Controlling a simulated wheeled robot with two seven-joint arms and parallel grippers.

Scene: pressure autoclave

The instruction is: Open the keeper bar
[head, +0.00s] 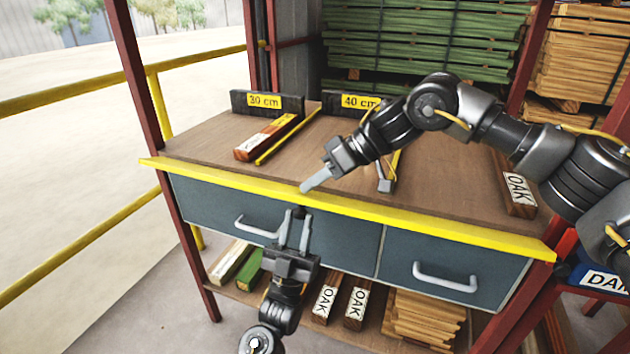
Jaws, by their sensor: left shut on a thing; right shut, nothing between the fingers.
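My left gripper (295,228) reaches up from below to the front of the left drawer (345,240), beside the right end of its handle (255,229). Its two fingers stand on either side of a narrow dark upright piece (299,211) just under the yellow edge, which looks like the keeper bar. Most of this piece is hidden by the fingers, so its full shape cannot be told. My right gripper (313,183) is shut and empty above the yellow front edge of the bench, pointing left and down, above and close to my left gripper.
The brown bench top (225,130) carries stops marked 30 cm (262,103) and 40 cm (345,102) and a few wooden pieces. A second drawer handle (445,278) is at the right. OAK blocks (326,297) lie on the shelf below. A yellow rail (80,97) runs at the left.

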